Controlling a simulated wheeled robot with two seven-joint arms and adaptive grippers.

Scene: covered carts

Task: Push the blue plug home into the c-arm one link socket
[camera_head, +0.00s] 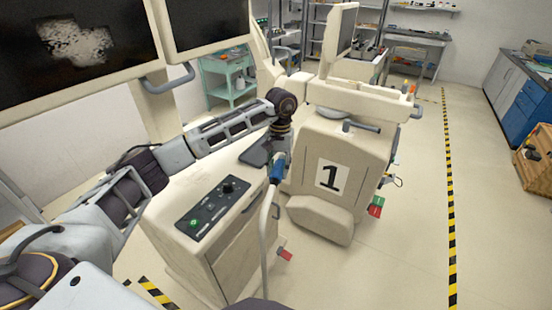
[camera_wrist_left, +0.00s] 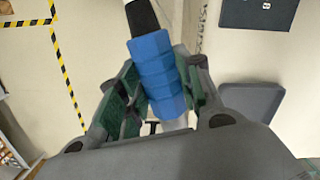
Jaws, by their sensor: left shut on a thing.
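The blue plug (camera_head: 277,171) is between the fingers of my left gripper (camera_head: 279,157) in the head view, with a grey cable hanging from it towards the floor. The left wrist view shows the blue ribbed plug (camera_wrist_left: 158,75) up close, tilted, with the green-padded fingers shut on its two sides and a black part at its upper end. The c-arm one unit (camera_head: 303,177), a cream cart marked with a black 1, stands just right of the plug. I cannot make out the link socket or any contact between plug and unit. My right gripper is not in view.
A cream cart with a black control panel (camera_head: 212,206) stands below my left arm. Dark monitors (camera_head: 80,45) hang at the upper left. Open floor lies right of the c-arm, up to a yellow-black striped line (camera_head: 450,200). Blue cabinets (camera_head: 520,105) stand at the far right.

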